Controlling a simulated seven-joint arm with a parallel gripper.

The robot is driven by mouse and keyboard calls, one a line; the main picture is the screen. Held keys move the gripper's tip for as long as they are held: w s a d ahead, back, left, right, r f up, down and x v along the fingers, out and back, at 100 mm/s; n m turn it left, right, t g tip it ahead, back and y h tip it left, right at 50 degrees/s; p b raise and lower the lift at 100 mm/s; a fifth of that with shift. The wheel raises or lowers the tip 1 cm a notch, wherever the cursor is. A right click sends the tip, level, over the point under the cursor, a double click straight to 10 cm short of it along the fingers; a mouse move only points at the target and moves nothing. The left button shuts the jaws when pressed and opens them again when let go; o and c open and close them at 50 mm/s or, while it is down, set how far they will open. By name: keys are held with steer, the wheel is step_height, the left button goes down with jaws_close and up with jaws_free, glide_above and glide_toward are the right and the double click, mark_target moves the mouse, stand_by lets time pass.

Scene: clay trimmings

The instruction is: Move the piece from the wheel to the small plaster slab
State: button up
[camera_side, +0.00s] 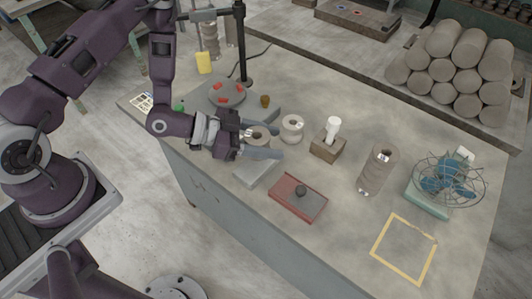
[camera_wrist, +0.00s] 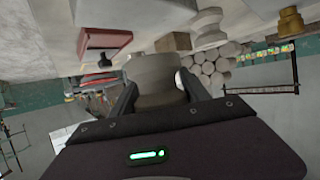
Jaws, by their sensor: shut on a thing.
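My gripper (camera_side: 263,141) is shut on a grey-beige round clay piece (camera_side: 258,133). The piece sits between both fingers, and the wrist view shows it there too (camera_wrist: 155,75). The small plaster slab (camera_side: 252,175), a pale grey block, lies just below and in front of the gripper, partly hidden by it. I cannot tell whether the piece touches the slab. The wheel (camera_side: 226,88), a round grey disc with several red bits on it, stands behind the gripper.
A white spool-like piece (camera_side: 292,128) stands close right of the gripper. A red tray (camera_side: 284,203) with a dark knob lies in front. A wooden block (camera_side: 326,148) with a white cylinder, a tall clay cylinder (camera_side: 378,170) and a caged fan (camera_side: 447,181) are further right.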

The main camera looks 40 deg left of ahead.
mark_target(269, 161)
step_height(269, 161, down, 4)
steer(key=shift+f, duration=0.1)
steer(key=o, duration=1.7)
steer(key=shift+f, duration=0.1)
steer(key=shift+c, duration=0.2)
